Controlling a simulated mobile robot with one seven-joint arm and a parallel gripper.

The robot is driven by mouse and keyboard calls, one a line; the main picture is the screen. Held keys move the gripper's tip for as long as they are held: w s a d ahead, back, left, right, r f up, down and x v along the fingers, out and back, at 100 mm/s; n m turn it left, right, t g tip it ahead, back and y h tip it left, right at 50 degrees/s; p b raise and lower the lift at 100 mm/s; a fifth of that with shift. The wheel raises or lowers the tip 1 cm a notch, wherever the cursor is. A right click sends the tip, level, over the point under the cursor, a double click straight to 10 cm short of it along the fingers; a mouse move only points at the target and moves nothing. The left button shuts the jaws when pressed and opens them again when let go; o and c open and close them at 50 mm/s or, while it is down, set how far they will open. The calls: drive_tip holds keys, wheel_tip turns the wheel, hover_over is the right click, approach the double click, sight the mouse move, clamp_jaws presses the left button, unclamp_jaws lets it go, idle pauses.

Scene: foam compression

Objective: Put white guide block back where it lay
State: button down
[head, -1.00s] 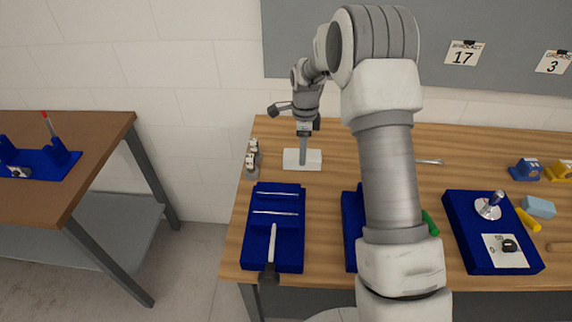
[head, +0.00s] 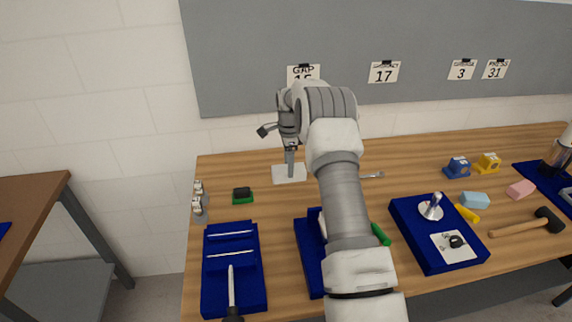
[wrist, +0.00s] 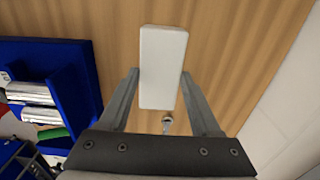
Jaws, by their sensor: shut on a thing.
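The white guide block (head: 281,176) is at the far middle of the wooden table, at the tip of my gripper (head: 290,158). In the wrist view the block (wrist: 163,60) is a plain white oblong between the two fingers of my gripper (wrist: 160,85), which is shut on it. The block is over a bare stretch of wood. I cannot tell whether its underside touches the table.
A green block with a black top (head: 242,196) lies left of the guide block. A wrench (head: 371,175) lies to the right. Blue trays (head: 212,285) line the front. The grey panel (head: 240,80) rises behind.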

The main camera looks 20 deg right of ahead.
drive_tip(key=shift+f+b, duration=0.95)
drive_tip(key=shift+f, duration=1.4)
drive_tip(key=shift+f+b, duration=1.25)
drive_tip(key=shift+f, duration=0.3)
drive_tip(key=shift+f+b, duration=0.3)
drive_tip(key=shift+b, duration=0.1)
unclamp_jaws()
wheel_tip(320, 180, up, 18)
drive_tip(key=shift+f+b, duration=0.25)
drive_tip(key=shift+b, duration=0.15)
